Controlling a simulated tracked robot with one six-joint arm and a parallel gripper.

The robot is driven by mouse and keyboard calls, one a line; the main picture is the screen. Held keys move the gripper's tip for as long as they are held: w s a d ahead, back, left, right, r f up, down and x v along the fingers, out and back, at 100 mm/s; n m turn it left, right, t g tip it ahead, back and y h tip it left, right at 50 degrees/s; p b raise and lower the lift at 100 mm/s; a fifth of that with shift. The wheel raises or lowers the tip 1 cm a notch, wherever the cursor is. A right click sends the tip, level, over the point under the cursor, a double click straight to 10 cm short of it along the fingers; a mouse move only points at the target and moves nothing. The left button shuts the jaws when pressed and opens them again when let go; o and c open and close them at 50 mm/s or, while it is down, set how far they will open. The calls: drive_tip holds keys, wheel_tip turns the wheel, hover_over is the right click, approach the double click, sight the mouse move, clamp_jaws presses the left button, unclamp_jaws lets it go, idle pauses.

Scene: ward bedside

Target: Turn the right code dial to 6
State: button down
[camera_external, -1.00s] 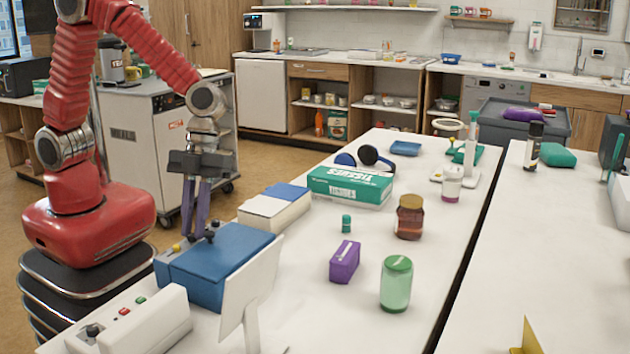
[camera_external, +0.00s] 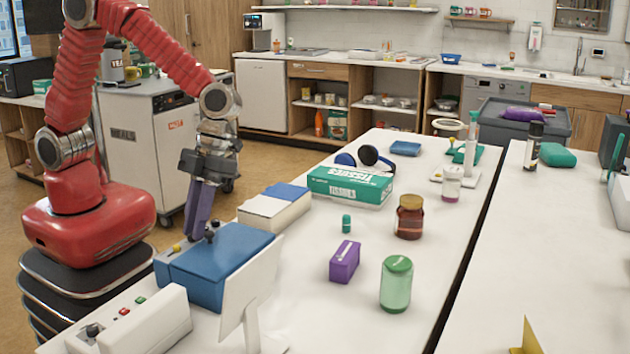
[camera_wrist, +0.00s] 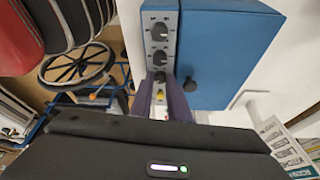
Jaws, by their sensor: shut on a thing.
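A blue box (camera_external: 222,262) stands at the table's left edge. In the wrist view the blue box (camera_wrist: 230,55) has a pale panel with a row of dark round dials, including the upper dial (camera_wrist: 160,31) and middle dial (camera_wrist: 160,57). The right code dial (camera_wrist: 160,76) sits between my fingertips at the lower end of that row. My gripper (camera_external: 192,236) points down at the box and is shut on this dial; the fingers partly hide it. Its number cannot be read. A yellow part (camera_wrist: 160,94) shows between the fingers.
A black knob (camera_external: 211,235) stands up from the box close beside my fingers. A white tilted panel (camera_external: 250,288) and a white console (camera_external: 150,318) stand in front of the box. A white-and-blue case (camera_external: 272,210) lies behind it.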

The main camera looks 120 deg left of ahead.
drive_tip(key=c, duration=2)
unclamp_jaws()
drive_tip(key=n, duration=0.2)
drive_tip(key=n+t, duration=0.1)
drive_tip(key=n, duration=0.1)
drive_tip(key=shift+s+t, duration=0.2)
drive_tip(key=shift+t, duration=0.1)
drive_tip(key=n, duration=0.1)
drive_tip(key=n+t, duration=0.1)
drive_tip(key=n, duration=0.1)
drive_tip(key=shift+s+n+y, duration=0.2)
drive_tip(key=shift+n+y, duration=0.1)
drive_tip(key=shift+s+d+n+t+y, duration=0.1)
drive_tip(key=shift+n+t+y, duration=0.25)
drive_tip(key=shift+n, duration=0.8)
drive_tip(key=shift+s+d+n+t+y, duration=0.15)
drive_tip(key=shift+n+t+y, duration=0.2)
drive_tip(key=shift+n, duration=0.85)
drive_tip(key=shift+s+d+n+t+y, duration=0.1)
drive_tip(key=shift+n+t+y, duration=0.25)
drive_tip(key=shift+n, duration=0.8)
drive_tip(key=shift+d+n+t+y, duration=0.15)
drive_tip(key=shift+n+y, duration=0.2)
drive_tip(key=shift+n, duration=0.55)
drive_tip(key=shift+d+n+t+y, duration=0.1)
drive_tip(key=shift+n+y, duration=0.2)
drive_tip(key=shift+n, duration=0.6)
drive_tip(key=shift+d+n+y, duration=0.15)
drive_tip(key=shift+n+y, duration=0.65)
drive_tip(key=shift+n, duration=1)
